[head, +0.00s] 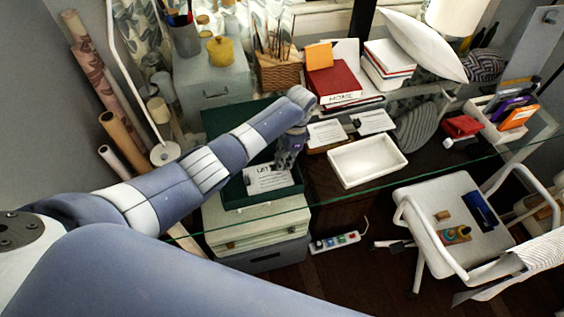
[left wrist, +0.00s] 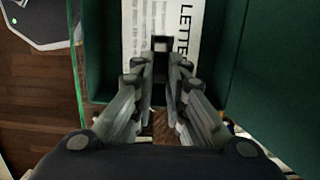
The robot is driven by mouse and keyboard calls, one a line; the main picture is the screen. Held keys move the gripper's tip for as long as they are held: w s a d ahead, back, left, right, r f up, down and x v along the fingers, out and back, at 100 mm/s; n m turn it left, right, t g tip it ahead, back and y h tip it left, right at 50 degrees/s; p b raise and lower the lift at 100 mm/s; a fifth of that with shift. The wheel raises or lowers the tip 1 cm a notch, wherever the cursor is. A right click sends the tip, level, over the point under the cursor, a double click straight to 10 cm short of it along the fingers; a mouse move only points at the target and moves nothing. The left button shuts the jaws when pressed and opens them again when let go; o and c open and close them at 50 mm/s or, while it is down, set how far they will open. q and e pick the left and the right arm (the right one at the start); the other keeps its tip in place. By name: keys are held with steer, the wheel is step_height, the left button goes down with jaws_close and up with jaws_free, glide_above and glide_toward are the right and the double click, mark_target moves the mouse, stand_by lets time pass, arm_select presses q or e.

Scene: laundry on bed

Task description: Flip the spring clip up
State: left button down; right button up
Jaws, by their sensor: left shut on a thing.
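My left gripper (head: 288,155) reaches down over the front of the green tray (head: 262,199) on the glass desk. In the left wrist view the fingers (left wrist: 161,75) are close together around a small dark piece, which looks like the spring clip (left wrist: 162,43). The clip is at the edge of a white sheet printed "LETTER" (left wrist: 190,30), which also shows in the head view (head: 268,180). The fingers hide most of the clip, and its lever position cannot be made out. My right gripper is not in view.
A white empty tray (head: 388,171) stands right of the green tray, with two printed cards (head: 326,133) behind it. A red book (head: 333,82) and a wicker basket (head: 279,75) are farther back. A white chair (head: 450,190) stands at right, beyond the glass edge.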

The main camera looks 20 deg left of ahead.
arm_select(q)
steer(key=shift+d+r+y, duration=0.1)
steer(key=shift+y, duration=0.2)
steer(key=c, duration=1.6)
jaws_free()
steer(key=shift+w, duration=0.1)
steer(key=v, duration=1.2)
steer(key=shift+w, duration=0.15)
